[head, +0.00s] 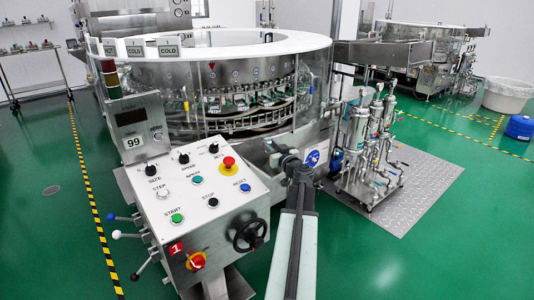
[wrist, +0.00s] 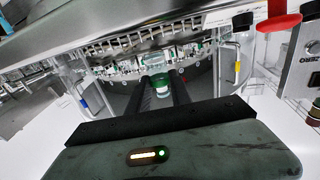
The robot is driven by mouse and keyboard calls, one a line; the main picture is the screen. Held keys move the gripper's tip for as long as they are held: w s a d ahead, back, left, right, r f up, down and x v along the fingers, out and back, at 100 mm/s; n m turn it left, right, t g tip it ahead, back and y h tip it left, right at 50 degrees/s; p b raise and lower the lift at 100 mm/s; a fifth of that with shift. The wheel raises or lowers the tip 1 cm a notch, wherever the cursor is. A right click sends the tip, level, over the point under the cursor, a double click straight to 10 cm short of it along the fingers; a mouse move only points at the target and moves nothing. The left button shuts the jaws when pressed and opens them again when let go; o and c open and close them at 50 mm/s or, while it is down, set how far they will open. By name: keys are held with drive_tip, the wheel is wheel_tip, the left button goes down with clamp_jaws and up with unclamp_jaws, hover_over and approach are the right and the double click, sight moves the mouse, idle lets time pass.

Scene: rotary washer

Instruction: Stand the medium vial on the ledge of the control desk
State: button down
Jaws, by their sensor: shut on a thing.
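The control desk (head: 150,207) stands left of centre in the head view, with a sloped light panel. I cannot clearly make out its ledge. My arm reaches up from the bottom of the head view, and my gripper (head: 275,150) is at the desk's far right side, close to the rotary washer. In the wrist view my gripper (wrist: 162,98) is shut on a small clear vial (wrist: 162,91) with a green top, held between the dark fingers. The vial cannot be made out in the head view, so I cannot tell its size against others.
The panel carries knobs, buttons, a red stop button (head: 229,163) and a black handwheel (head: 250,235). A display box (head: 138,130) rises at its back left. The rotary washer (head: 220,75) is behind. A pump skid (head: 365,150) stands right; green floor lies open at right front.

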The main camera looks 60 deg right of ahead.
drive_tip(key=w+d+f+b, duration=0.2)
drive_tip(key=w+f+b, duration=0.1)
drive_tip(key=shift+w+d+f, duration=0.1)
drive_tip(key=shift+w, duration=0.1)
drive_tip(key=shift+r, duration=0.25)
drive_tip(key=shift+f, duration=0.25)
drive_tip(key=c, duration=1.2)
unclamp_jaws()
drive_tip(key=shift+r, duration=0.1)
drive_tip(key=shift+o, duration=0.2)
drive_tip(key=shift+s+a+r, duration=0.2)
drive_tip(key=v, duration=1.1)
drive_tip(key=shift+s+a+f, duration=0.15)
drive_tip(key=shift+s+a, duration=0.05)
drive_tip(key=shift+s, duration=0.1)
